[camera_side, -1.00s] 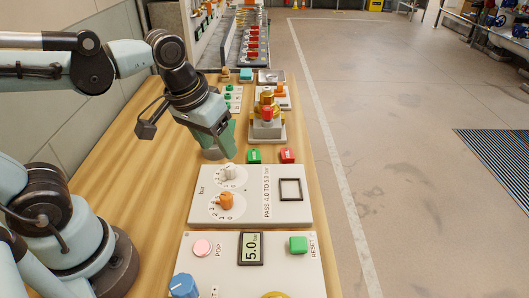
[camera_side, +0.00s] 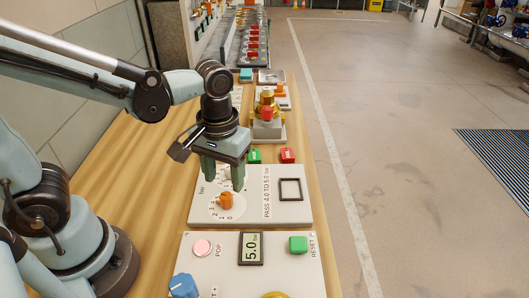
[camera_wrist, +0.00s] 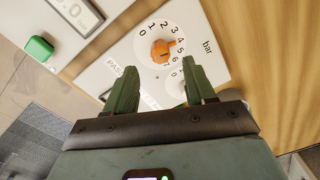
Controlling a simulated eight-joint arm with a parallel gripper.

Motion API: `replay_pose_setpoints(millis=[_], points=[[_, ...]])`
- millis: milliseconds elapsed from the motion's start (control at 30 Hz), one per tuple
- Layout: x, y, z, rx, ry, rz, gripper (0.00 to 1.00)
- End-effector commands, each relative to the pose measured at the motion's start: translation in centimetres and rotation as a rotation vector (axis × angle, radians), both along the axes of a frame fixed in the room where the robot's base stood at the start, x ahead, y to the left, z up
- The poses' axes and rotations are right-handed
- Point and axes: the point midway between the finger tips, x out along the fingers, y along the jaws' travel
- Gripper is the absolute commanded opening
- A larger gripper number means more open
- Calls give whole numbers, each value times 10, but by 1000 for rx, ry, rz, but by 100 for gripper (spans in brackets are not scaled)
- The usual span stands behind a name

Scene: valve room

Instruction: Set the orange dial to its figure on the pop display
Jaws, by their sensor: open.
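The orange dial (camera_side: 226,200) sits on a white panel (camera_side: 262,212) with a printed scale around it. In the wrist view the orange dial (camera_wrist: 163,51) lies beyond my fingertips, with figures 0 to 7 around it. The pop display (camera_side: 251,248) reads 5.0 in the side view; in the wrist view its screen (camera_wrist: 76,12) is cut off at the top. My gripper (camera_side: 223,185) is open, pointing down above the panel's far part, apart from the orange dial. It holds nothing. The white dial behind is mostly hidden by my gripper.
A pink POP button (camera_side: 203,247), a green RESET button (camera_side: 298,244) and a blue knob (camera_side: 183,286) are on the near panel. Green (camera_side: 254,156) and red (camera_side: 288,156) blocks and a brass valve (camera_side: 267,112) stand behind. Bare wood (camera_side: 150,205) lies left.

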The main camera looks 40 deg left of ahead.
Motion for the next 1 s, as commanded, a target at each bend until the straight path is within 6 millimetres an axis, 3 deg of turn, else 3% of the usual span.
replay_pose_setpoints(millis=[433,900,1000], points=[[0,1,-46,-1,-1,0,55],[-1,1,-54,-1,-1,0,55],[-1,1,-54,-1,-1,0,42]])
